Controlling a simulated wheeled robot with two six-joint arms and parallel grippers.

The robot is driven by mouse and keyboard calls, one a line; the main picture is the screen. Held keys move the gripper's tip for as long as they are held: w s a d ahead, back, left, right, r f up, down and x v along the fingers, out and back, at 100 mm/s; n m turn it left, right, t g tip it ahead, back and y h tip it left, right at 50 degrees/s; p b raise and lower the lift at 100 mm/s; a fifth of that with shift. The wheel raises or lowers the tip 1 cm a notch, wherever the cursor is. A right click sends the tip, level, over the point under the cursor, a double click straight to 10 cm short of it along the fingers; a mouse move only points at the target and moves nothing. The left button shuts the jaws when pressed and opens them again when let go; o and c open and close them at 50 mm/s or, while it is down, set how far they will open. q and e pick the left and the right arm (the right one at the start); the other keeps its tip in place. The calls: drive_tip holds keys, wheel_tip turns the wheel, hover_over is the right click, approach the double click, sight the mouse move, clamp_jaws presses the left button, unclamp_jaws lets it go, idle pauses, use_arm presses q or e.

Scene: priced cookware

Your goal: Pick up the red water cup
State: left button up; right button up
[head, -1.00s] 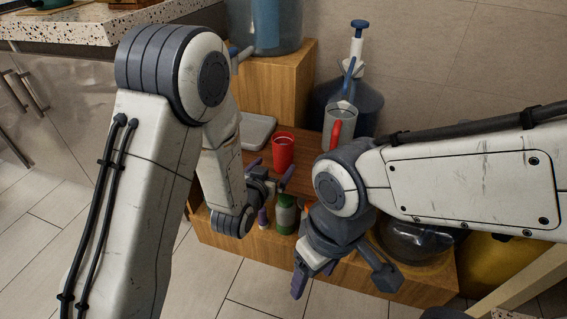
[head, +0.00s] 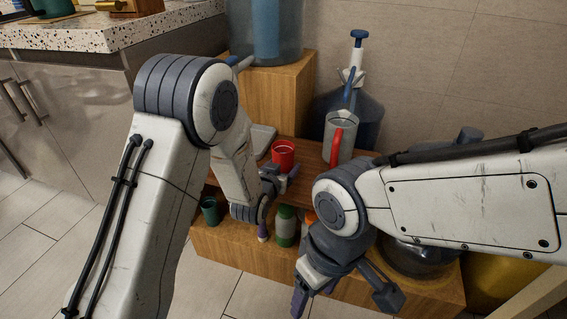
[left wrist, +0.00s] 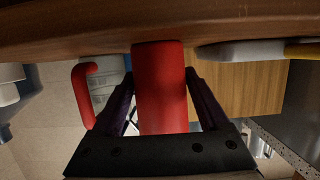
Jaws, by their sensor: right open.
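The red water cup (head: 284,156) stands upright on the brown wooden top of the low stand (head: 315,187). My left gripper (head: 279,186) is at the cup's near side, low by the wood. In the left wrist view, which is upside down, the red cup (left wrist: 160,88) sits between the two dark fingers (left wrist: 160,80). The fingertips are close to its sides; I cannot tell whether they touch it. The cup's base still rests at the wooden surface. My right gripper (head: 344,294) is open and empty in front of the stand.
A grey mug with a red handle (head: 341,138) stands right of the cup. A grey flat item (head: 263,138) lies behind left. A green-labelled bottle (head: 285,226) and a dark green cup (head: 209,211) are lower on the stand. A large water bottle with a pump (head: 357,75) stands behind.

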sight(283, 154)
use_arm(q)
drive_tip(key=c, duration=1)
drive_tip(key=shift+c, duration=0.2)
drive_tip(key=shift+r, duration=0.25)
drive_tip(key=shift+r+p, duration=0.7)
drive_tip(key=shift+r, duration=0.35)
drive_tip(key=shift+r+p, duration=0.5)
drive_tip(key=shift+r, duration=0.4)
drive_tip(key=s+d+r+p, duration=0.4)
drive_tip(key=s+d+r, duration=0.1)
drive_tip(key=d, duration=0.5)
drive_tip(key=shift+s+d+r, duration=0.15)
drive_tip(key=shift+s+r, duration=0.05)
drive_tip(key=shift+r, duration=0.65)
